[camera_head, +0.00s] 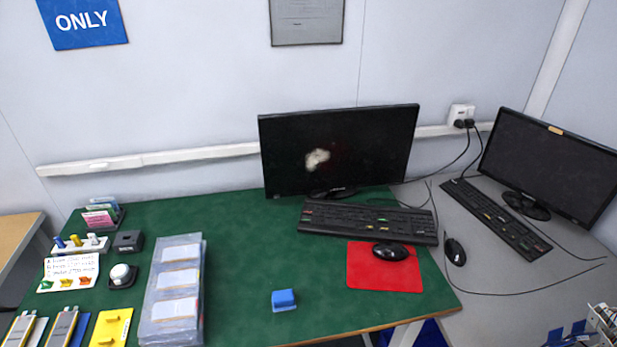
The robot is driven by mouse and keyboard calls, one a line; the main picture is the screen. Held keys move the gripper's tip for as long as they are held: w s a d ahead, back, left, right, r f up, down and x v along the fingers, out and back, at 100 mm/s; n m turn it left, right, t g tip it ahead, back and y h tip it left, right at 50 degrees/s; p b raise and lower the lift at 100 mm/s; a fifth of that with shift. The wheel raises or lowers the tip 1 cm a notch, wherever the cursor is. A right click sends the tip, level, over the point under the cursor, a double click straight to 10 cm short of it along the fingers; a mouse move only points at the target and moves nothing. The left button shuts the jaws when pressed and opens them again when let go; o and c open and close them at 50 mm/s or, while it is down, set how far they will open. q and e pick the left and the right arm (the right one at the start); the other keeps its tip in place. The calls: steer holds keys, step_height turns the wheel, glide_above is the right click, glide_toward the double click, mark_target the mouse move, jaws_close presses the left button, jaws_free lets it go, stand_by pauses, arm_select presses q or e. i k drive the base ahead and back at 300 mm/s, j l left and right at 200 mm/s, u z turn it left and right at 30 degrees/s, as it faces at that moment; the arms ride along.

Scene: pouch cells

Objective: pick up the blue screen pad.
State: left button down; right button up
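The blue screen pad (284,300) is a small blue block with a lighter lower edge. It lies on the green table top (240,270) near the front edge, left of the red mouse mat. Nothing touches or covers it.
A clear tray with pale pouches (174,290) lies left of the pad. A red mat (360,275) with a black mouse (390,251) lies to its right. A keyboard (368,220) and monitor (338,150) stand behind. The green surface around the pad is free.

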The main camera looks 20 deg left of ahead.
mark_target(283, 300)
steer(key=k+j+z, duration=0.25)
steer(key=j, duration=0.2)
steer(key=k+j+z, duration=0.2)
steer(key=j, duration=0.25)
steer(key=k+j+z, duration=0.25)
steer(key=k+j, duration=0.1)
